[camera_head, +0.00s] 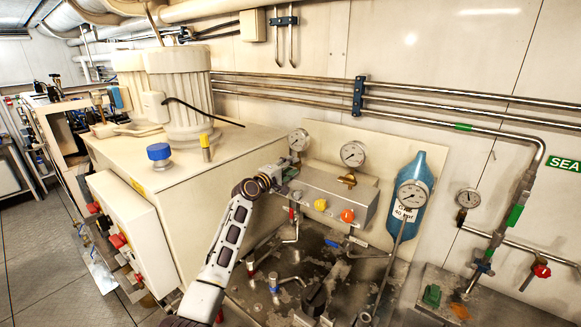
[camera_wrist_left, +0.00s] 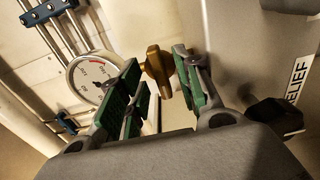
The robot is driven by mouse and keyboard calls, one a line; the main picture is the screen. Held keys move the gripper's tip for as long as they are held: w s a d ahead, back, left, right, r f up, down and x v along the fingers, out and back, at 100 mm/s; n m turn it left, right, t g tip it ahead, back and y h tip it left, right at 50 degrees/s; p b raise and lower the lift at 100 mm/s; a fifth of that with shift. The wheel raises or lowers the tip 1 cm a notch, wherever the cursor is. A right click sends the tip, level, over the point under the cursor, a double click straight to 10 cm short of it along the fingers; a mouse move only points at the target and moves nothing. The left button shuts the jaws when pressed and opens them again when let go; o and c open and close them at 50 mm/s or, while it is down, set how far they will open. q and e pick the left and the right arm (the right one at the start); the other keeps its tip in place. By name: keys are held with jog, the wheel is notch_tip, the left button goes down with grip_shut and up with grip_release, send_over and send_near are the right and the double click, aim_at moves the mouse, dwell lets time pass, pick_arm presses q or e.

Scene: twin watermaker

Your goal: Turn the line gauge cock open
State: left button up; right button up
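A brass cock with a winged handle (camera_wrist_left: 157,68) stands between the fingertips in the left wrist view, below a round dial gauge (camera_wrist_left: 88,77). My left gripper (camera_wrist_left: 155,82) is open around the handle. The right finger looks very near the handle; I cannot tell if it touches. In the head view my left gripper (camera_head: 284,174) is at the left end of the grey valve block (camera_head: 325,193), under the left gauge (camera_head: 298,140), and hides the cock there. Another brass cock (camera_head: 347,181) shows under the middle gauge (camera_head: 353,154). My right gripper is not in view.
A black knob (camera_wrist_left: 275,114) and a RELIEF label (camera_wrist_left: 299,80) are right of the fingers. Yellow (camera_head: 320,204) and orange (camera_head: 347,216) knobs are on the block's front. A blue cylinder (camera_head: 402,225) with a gauge stands to the right. Pipes (camera_head: 300,90) run along the wall.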

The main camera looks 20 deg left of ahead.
pick_arm(q)
jog(key=shift+w+d, duration=0.1)
jog(key=shift+w, duration=0.1)
grip_shut()
dwell(0.3)
